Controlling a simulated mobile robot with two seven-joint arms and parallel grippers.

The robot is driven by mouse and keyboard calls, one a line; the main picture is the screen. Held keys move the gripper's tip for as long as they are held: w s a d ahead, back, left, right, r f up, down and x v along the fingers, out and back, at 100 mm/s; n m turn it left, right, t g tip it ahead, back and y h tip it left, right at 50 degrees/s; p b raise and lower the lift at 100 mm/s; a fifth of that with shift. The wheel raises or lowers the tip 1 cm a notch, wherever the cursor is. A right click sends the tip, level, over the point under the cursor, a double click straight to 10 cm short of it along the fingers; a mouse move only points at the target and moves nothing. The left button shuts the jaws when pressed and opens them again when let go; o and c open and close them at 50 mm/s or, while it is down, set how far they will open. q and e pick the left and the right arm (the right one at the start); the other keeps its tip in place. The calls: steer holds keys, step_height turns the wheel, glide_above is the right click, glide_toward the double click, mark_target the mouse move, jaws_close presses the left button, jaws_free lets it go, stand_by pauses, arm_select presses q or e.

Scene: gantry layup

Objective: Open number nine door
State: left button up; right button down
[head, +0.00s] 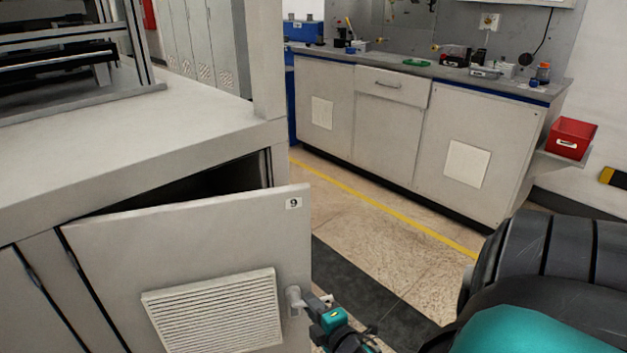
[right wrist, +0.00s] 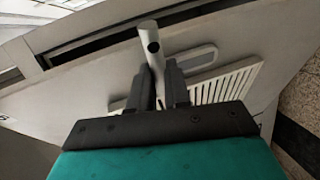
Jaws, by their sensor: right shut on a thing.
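The number nine door (head: 220,231) is a grey cabinet door with a small "9" label at its upper right and a white louvred vent. It stands partly open, with a dark gap above its top edge. Its handle (head: 293,299) is a light grey knob or lever near the right edge. My right gripper (head: 318,305) is at this handle. In the right wrist view its two dark fingers are shut on the handle (right wrist: 150,48), and the door's vent (right wrist: 228,82) lies behind. My left gripper is in neither view.
The grey cabinet top (head: 150,130) carries a dark machine frame at upper left. A workbench (head: 400,130) with tools stands across the aisle, with a red bin (head: 571,138) at its right end. Floor (head: 375,215) with a yellow line is clear between them.

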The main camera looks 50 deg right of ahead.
steer(key=shift+a+f, duration=0.15)
steer(key=shift+a, duration=0.15)
steer(key=c, duration=1.2)
jaws_free()
steer(key=shift+w, duration=0.1)
steer(key=shift+o, duration=0.5)
steer(key=shift+d, duration=0.1)
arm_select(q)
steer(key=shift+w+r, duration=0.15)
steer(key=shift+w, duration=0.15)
arm_select(e)
steer(key=shift+d, duration=0.1)
